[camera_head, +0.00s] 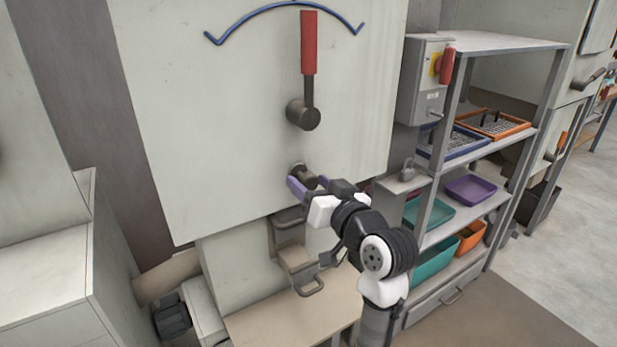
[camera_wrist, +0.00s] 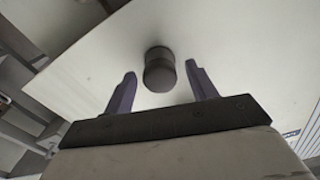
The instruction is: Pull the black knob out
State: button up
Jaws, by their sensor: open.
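The black knob (camera_head: 304,176) is a short dark cylinder on the pale machine panel, below the red-handled lever. In the wrist view the knob (camera_wrist: 159,70) stands out from the panel, midway between my two purple fingers. My gripper (camera_head: 308,183) is open, with one finger on each side of the knob; it also shows in the wrist view (camera_wrist: 160,82). A gap shows between each finger and the knob in the wrist view. My fingers partly cover the knob in the head view.
A lever with a red handle (camera_head: 309,42) points up from a dark hub under a blue arc. Below the panel is a bracket-like spout (camera_head: 290,250). To the right, a grey switch box (camera_head: 424,85) and a shelf (camera_head: 500,42) with coloured trays stand close to my arm.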

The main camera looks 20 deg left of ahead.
jog(key=shift+w+a, duration=0.45)
jog(key=shift+a, duration=0.1)
